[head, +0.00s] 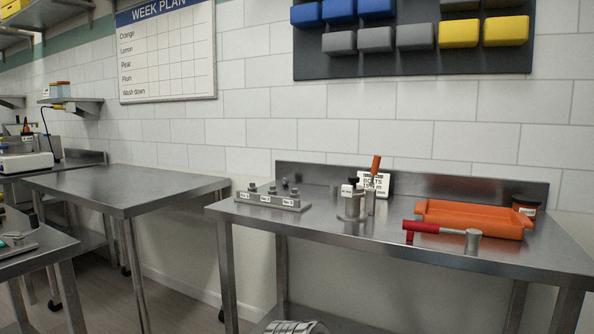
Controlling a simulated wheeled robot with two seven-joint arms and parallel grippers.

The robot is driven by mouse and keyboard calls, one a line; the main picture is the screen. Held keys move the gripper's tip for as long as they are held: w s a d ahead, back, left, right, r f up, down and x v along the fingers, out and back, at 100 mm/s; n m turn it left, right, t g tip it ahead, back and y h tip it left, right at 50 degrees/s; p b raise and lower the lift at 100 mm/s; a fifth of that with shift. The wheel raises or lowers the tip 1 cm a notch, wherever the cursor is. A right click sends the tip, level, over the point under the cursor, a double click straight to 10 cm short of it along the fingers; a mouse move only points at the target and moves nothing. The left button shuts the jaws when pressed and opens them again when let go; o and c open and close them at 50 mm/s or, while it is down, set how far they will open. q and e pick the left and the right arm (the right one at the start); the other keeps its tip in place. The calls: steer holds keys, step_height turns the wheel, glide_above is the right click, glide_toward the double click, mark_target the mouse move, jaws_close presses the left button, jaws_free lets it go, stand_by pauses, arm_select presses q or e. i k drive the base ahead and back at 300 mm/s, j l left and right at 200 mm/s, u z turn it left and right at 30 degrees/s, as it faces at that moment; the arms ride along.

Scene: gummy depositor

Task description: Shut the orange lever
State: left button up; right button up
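The orange lever (375,164) stands nearly upright, tilted slightly right at its top, at the back middle of the steel table (330,222). Its lower part meets a steel fitting beside a short metal cylinder with a black knob (351,203). The cylinder carries a small white label. How the lever joins the fitting is too small to tell.
A steel block with several knobs (272,201) lies left on the table. A white sign (382,184) stands behind the lever. Another steel table (125,188) is left, bare.

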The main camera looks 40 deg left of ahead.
mark_target(376, 161)
steer(key=j+u, duration=0.1)
steer(key=u, duration=0.85)
